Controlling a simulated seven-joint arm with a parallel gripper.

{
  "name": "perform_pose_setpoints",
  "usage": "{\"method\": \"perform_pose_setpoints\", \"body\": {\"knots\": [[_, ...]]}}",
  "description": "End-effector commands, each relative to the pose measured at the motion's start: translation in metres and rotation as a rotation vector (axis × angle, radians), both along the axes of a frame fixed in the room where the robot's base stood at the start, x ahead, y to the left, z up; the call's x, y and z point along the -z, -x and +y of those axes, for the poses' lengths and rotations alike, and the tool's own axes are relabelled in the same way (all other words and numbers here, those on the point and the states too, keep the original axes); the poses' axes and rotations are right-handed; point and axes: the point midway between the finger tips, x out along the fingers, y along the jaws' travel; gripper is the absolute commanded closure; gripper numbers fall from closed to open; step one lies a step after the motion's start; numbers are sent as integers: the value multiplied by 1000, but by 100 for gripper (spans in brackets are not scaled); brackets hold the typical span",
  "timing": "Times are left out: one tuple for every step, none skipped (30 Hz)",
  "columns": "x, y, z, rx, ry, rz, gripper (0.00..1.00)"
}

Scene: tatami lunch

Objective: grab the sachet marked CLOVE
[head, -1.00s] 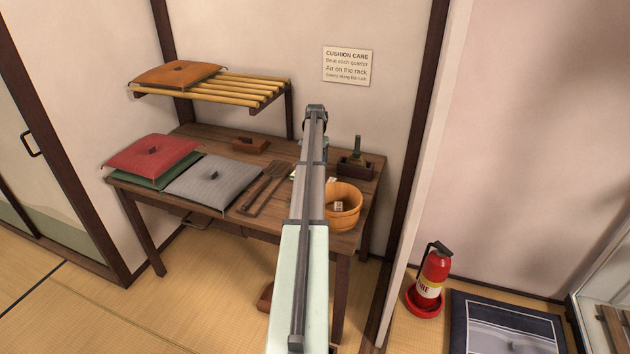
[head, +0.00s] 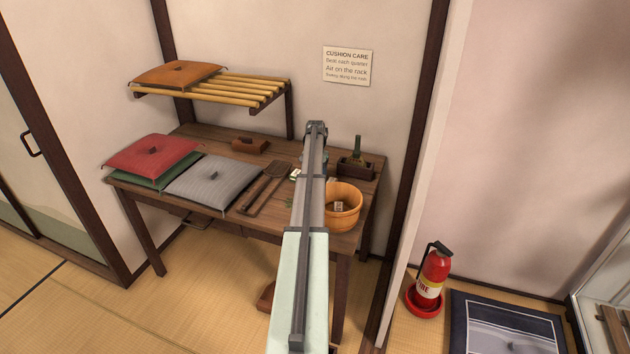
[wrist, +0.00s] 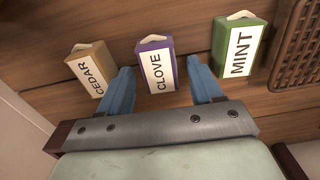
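The purple sachet marked CLOVE (wrist: 156,65) stands in the middle of the wrist view, with its white label facing me. My gripper (wrist: 160,72) is open, with its two blue fingers spread wide. The fingertips reach to either side of the sachet's lower part, and I cannot tell whether they touch it. The tan sachet marked CEDAR (wrist: 90,70) is to the left of the left finger. The green sachet marked MINT (wrist: 239,52) is to the right of the right finger. In the head view my arm hides the gripper and the CLOVE sachet.
In the wrist view a brown woven piece (wrist: 303,45) is beside MINT.

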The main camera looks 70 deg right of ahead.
Motion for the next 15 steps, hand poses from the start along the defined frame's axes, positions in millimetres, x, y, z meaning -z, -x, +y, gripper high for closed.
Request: {"method": "perform_pose_setpoints", "body": {"knots": [[0,0,0,0,0,0,40],[0,0,0,0,0,0,43],[0,0,0,0,0,0,47],[0,0,0,0,0,0,50],[0,0,0,0,0,0,53],[0,0,0,0,0,0,56],[0,0,0,0,0,0,59],[0,0,0,0,0,0,62],[0,0,0,0,0,0,66],[0,0,0,0,0,0,69],[0,0,0,0,0,0,72],[0,0,0,0,0,0,76],[0,0,0,0,0,0,78],[0,0,0,0,0,0,81],[0,0,0,0,0,0,85]]}}
